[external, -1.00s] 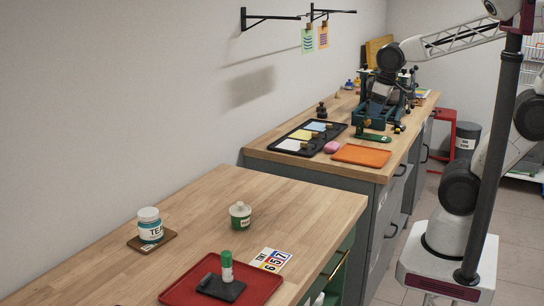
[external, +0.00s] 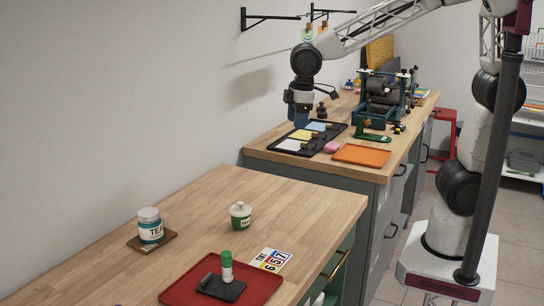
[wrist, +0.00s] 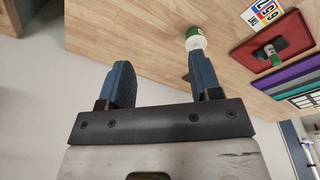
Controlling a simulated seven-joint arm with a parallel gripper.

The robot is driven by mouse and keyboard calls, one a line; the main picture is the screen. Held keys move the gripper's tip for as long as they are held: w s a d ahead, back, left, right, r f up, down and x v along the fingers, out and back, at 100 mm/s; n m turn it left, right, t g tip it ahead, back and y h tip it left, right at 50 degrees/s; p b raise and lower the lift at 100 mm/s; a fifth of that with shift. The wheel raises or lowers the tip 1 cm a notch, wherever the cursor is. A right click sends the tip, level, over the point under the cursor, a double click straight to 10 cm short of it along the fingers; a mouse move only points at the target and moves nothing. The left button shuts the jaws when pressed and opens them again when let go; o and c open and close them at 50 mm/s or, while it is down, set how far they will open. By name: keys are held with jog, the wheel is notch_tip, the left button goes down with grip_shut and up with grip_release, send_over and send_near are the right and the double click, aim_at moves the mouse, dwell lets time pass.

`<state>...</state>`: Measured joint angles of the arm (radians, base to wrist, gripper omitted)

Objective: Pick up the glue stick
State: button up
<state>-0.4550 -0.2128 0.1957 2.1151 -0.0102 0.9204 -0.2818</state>
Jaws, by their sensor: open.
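The glue stick (external: 226,267) is a white tube with a green cap. It stands upright on a dark block (external: 222,288) in the red tray (external: 264,281) on the near wooden counter. In the wrist view the glue stick (wrist: 273,56) shows small at the right, in the red tray (wrist: 243,57). My gripper (external: 301,120) is in the air near the wall, beyond the near counter and well away from the glue stick. In the wrist view its two blue fingers (wrist: 160,78) are apart with nothing between them.
A green-and-white jar (external: 240,215) and a tea tin (external: 150,227) on a brown coaster stand on the near counter. A number card (external: 270,260) lies beside the red tray. The far counter holds a black tray of pads (external: 296,146) and an orange tray (external: 361,155).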

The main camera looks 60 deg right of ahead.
jog(key=w+a+f+n, duration=0.2)
jog(key=w+a, duration=0.1)
jog(key=a, duration=0.7)
jog(key=n+g, duration=0.1)
jog(key=n, duration=0.6)
send_over(225, 253)
jog(key=shift+h, duration=0.3)
jog(key=f, duration=1.4)
jog(key=shift+w+d, duration=0.25)
jog(key=shift+d, duration=0.1)
jog(key=shift+s+a+f, duration=0.15)
jog(key=shift+s+a, duration=0.05)
jog(key=shift+a, duration=0.15)
jog(key=shift+f, duration=0.1)
jog(key=shift+f, duration=1.2)
jog(key=shift+f, duration=0.1)
